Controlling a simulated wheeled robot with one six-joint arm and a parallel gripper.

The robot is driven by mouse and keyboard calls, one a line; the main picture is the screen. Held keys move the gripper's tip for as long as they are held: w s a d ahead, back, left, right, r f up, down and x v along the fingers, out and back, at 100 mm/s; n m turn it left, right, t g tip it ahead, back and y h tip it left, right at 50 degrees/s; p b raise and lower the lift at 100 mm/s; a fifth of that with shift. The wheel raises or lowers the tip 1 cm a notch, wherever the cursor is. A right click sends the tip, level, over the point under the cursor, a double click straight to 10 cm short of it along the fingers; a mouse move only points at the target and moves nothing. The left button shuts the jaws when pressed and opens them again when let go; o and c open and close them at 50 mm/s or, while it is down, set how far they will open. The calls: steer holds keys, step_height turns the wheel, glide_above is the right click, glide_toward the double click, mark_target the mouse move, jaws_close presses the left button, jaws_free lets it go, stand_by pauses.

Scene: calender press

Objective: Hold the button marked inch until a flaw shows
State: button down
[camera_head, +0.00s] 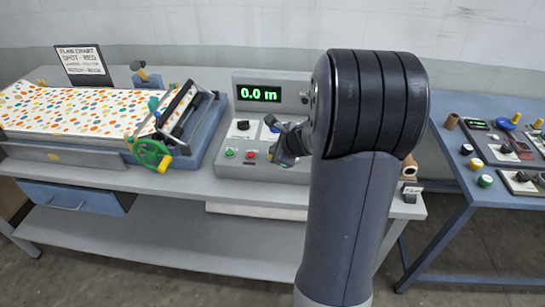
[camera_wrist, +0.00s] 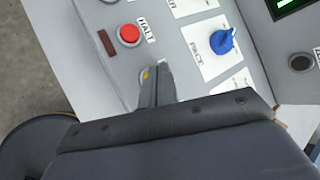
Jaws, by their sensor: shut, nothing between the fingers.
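The grey control console (camera_head: 232,170) shows 0.0 m on its green display (camera_head: 259,93). A green button (camera_head: 230,153) and a red button (camera_head: 250,155) sit on its front. In the wrist view the red button (camera_wrist: 129,34) is labelled HALT. My gripper (camera_wrist: 155,78) is shut and empty, its tips over the panel beside a partly hidden round button (camera_wrist: 146,74) with a yellow patch. I cannot read any inch label, nor tell whether the tips touch this button. In the head view my gripper (camera_head: 282,150) hides that part of the console. Dotted cloth (camera_head: 70,110) lies left.
A blue knob (camera_wrist: 222,42) labelled PACE and a black knob (camera_head: 242,125) are on the console. A flaw chart (camera_head: 82,65) stands behind the cloth. A green handwheel (camera_head: 152,155) sits on the press. A second table (camera_head: 455,190) at right carries several buttons and parts.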

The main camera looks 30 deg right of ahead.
steer(key=shift+f+b, duration=0.35)
steer(key=shift+b, duration=0.05)
stand_by(0.5)
steer(key=shift+r, duration=0.1)
stand_by(1.8)
steer(key=shift+r+p, duration=0.7)
steer(key=shift+r, duration=0.05)
step_height(320, 180, up, 5)
steer(key=p, duration=0.4)
steer(key=shift+p, duration=0.3)
